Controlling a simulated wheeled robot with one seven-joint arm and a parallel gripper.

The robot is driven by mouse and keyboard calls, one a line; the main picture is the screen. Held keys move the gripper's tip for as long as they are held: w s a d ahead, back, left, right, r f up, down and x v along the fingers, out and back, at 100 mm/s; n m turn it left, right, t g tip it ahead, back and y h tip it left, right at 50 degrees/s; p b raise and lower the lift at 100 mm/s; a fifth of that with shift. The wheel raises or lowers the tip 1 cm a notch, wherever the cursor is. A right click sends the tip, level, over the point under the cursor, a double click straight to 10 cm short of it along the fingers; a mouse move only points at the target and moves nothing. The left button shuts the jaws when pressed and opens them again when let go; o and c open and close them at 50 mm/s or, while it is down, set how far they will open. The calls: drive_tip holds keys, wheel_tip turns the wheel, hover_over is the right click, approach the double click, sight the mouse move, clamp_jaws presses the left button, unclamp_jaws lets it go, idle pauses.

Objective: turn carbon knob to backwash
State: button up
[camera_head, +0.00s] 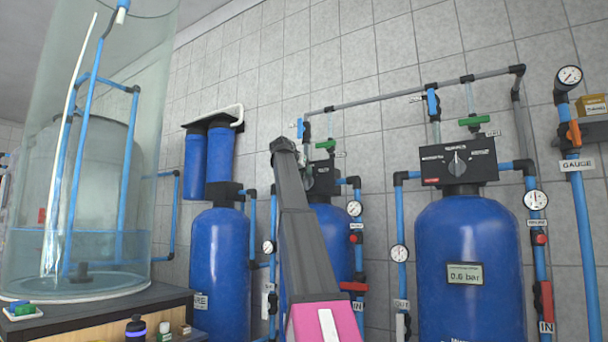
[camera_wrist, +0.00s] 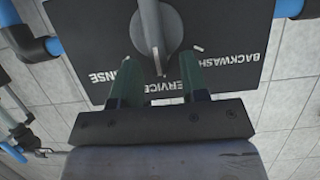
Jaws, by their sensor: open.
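In the wrist view a grey knob (camera_wrist: 157,32) sits on a black control panel (camera_wrist: 90,35), seen upside down. The panel's labels read RINSE, SERVICE and BACKWASH, and the knob's narrow end points toward SERVICE. My gripper (camera_wrist: 160,72) is open, its two green fingers apart with the knob's lower end between or just in front of them. I cannot tell whether they touch it. In the head view my arm reaches up before the middle blue tank (camera_head: 328,240) and partly hides its black head (camera_head: 325,182). The gripper itself is not clear there.
A right blue tank (camera_head: 468,270) has its own black panel and knob (camera_head: 457,163). Blue pipes with gauges and red valves stand beside the tanks. A large clear cylinder (camera_head: 85,200) stands at the left. In the wrist view a blue pipe (camera_wrist: 32,45) runs beside the panel.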

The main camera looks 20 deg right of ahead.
drive_tip(key=shift+w+d+f, duration=0.15)
drive_tip(key=shift+d, duration=0.05)
clamp_jaws()
drive_tip(key=shift+w, duration=0.1)
drive_tip(key=n+g+h, duration=0.1)
drive_tip(key=n, duration=0.1)
drive_tip(key=w+a+f+n+g+h, duration=0.1)
drive_tip(key=n, duration=0.2)
drive_tip(key=w+a+n+g+h, duration=0.1)
drive_tip(key=n+h, duration=0.1)
drive_tip(key=n, duration=0.1)
drive_tip(key=shift+f+g, duration=0.3)
drive_tip(key=shift+f, duration=0.05)
idle(0.5)
drive_tip(key=shift+w+n, duration=0.1)
drive_tip(key=shift+n, duration=0.2)
